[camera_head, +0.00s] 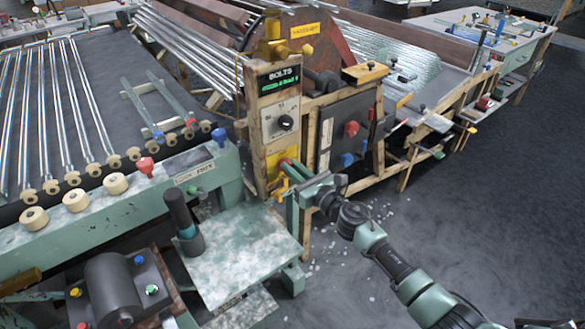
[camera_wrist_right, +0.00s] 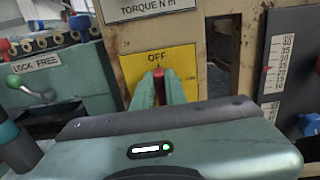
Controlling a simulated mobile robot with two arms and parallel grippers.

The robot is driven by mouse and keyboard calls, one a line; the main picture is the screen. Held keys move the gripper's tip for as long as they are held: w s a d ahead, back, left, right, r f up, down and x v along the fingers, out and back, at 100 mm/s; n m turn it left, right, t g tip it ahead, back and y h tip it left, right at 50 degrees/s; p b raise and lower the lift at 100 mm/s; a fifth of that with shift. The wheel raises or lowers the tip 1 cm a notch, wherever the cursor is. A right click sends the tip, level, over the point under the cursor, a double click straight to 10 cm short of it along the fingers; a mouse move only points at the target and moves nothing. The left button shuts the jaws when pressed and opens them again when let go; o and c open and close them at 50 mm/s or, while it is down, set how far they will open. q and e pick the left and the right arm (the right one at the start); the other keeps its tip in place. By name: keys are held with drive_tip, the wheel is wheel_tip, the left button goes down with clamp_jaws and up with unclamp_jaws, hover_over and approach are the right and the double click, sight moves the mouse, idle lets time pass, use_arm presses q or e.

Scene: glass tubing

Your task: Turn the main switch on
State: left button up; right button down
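The main switch is a red lever (camera_wrist_right: 159,86) on a yellow plate marked OFF (camera_wrist_right: 162,63), on the wooden post. In the head view the yellow plate (camera_head: 281,160) shows low on the post, partly behind my gripper. My right gripper (camera_head: 287,176) reaches in from the right to this plate. In the right wrist view its two green fingers (camera_wrist_right: 160,90) lie on either side of the red lever, with no clear gap seen. The lever's lower part is hidden by the fingers and gripper body. My left gripper is not in view.
Above the plate is a dial with a black knob (camera_head: 286,122) and a BOLTS display (camera_head: 279,84). Right of the post is a dark panel (camera_head: 347,130) with red and blue knobs. A green bench with a black upright handle (camera_head: 181,214) stands left. Open floor lies right.

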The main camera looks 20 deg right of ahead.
drive_tip(key=shift+m, duration=0.3)
drive_tip(key=shift+w+d+f+m+p, duration=0.1)
drive_tip(key=shift+d+f+m+p, duration=0.2)
drive_tip(key=shift+m, duration=2.6)
drive_tip(key=shift+w+d+f+m+p, duration=0.1)
drive_tip(key=shift+d+f+m+p, duration=0.15)
drive_tip(key=shift+m, duration=2.65)
drive_tip(key=shift+w+d+f+m+p, duration=0.1)
drive_tip(key=shift+d+f+m+p, duration=0.2)
drive_tip(key=shift+m, duration=2.6)
drive_tip(key=shift+a, duration=0.1)
drive_tip(key=c, duration=1.4)
unclamp_jaws()
drive_tip(key=shift+c, duration=0.2)
drive_tip(key=v, duration=0.8)
